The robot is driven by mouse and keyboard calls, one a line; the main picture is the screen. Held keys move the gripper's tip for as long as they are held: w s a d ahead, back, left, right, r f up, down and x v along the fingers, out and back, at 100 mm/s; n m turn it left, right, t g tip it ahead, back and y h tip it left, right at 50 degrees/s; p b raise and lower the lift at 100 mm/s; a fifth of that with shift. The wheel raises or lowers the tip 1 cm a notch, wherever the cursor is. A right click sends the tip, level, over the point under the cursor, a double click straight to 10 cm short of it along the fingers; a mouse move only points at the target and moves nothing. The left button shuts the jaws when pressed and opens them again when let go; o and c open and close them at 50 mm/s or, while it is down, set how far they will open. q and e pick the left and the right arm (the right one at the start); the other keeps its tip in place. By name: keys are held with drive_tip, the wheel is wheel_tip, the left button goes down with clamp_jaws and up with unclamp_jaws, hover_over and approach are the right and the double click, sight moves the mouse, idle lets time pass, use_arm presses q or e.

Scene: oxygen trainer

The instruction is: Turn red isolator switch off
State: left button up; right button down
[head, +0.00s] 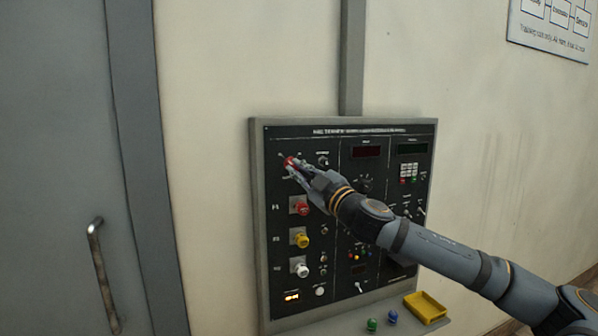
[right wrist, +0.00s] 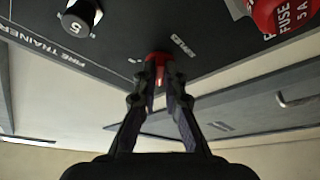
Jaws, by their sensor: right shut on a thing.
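The red isolator switch (head: 289,161) is at the upper left of the black control panel (head: 340,230) on the wall. My right gripper (head: 297,168) reaches in from the right and is shut on the switch. In the right wrist view the red switch (right wrist: 157,58) sits between the two fingertips of the gripper (right wrist: 160,80). The fingers cover part of the switch and its label, so its exact position is hard to read. My left gripper is not in view.
Below the switch are a red knob (head: 300,208), a yellow knob (head: 300,240) and a white knob (head: 301,270). A yellow tray (head: 425,307) and small green (head: 372,325) and blue (head: 393,317) pieces are on the ledge. A grey door (head: 60,180) stands at left.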

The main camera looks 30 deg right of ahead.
drive_tip(key=c, duration=1.4)
unclamp_jaws()
drive_tip(key=shift+c, duration=0.2)
